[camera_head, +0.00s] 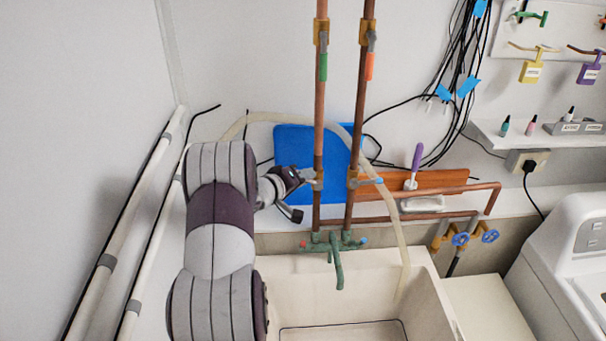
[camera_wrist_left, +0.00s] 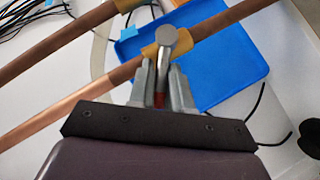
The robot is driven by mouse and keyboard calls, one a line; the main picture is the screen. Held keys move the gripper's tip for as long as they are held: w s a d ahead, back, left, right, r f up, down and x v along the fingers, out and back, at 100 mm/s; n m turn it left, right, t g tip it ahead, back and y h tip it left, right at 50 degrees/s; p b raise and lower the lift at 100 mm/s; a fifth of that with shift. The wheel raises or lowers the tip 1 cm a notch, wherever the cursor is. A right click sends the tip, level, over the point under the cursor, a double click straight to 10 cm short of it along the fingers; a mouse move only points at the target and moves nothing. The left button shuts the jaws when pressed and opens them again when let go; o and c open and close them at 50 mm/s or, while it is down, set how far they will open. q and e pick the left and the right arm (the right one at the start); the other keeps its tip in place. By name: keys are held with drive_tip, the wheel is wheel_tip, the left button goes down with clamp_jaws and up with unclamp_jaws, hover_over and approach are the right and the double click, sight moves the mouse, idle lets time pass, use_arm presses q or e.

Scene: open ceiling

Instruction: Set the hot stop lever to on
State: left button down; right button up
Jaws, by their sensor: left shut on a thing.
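Two copper pipes run down the wall behind the sink. The left pipe's lower brass stop valve (camera_wrist_left: 150,50) carries a metal lever with a red grip (camera_wrist_left: 159,99), which I take to be the hot stop lever. My left gripper (camera_wrist_left: 163,88) is shut on this lever, with a grey finger on each side of it. In the head view, my left gripper (camera_head: 303,179) reaches the valve from the left and hides most of the lever. My right gripper is not in view.
A green tap (camera_head: 338,262) projects over the white sink (camera_head: 425,300). Higher up are a green lever (camera_head: 323,66) and an orange lever (camera_head: 370,66). A blue tray (camera_head: 292,150) leans behind the pipes. A pale hose (camera_head: 395,215) hangs into the sink.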

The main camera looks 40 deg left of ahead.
use_arm(q)
drive_tip(key=shift+a+r, duration=0.15)
drive_tip(key=shift+r, duration=0.1)
drive_tip(key=c, duration=1.2)
unclamp_jaws()
drive_tip(key=shift+w, duration=0.1)
drive_tip(key=shift+o, duration=0.2)
drive_tip(key=shift+a+f, duration=0.15)
drive_tip(key=shift+f, duration=0.05)
drive_tip(key=shift+s, duration=0.3)
drive_tip(key=b+v, duration=0.3)
drive_tip(key=v, duration=0.9)
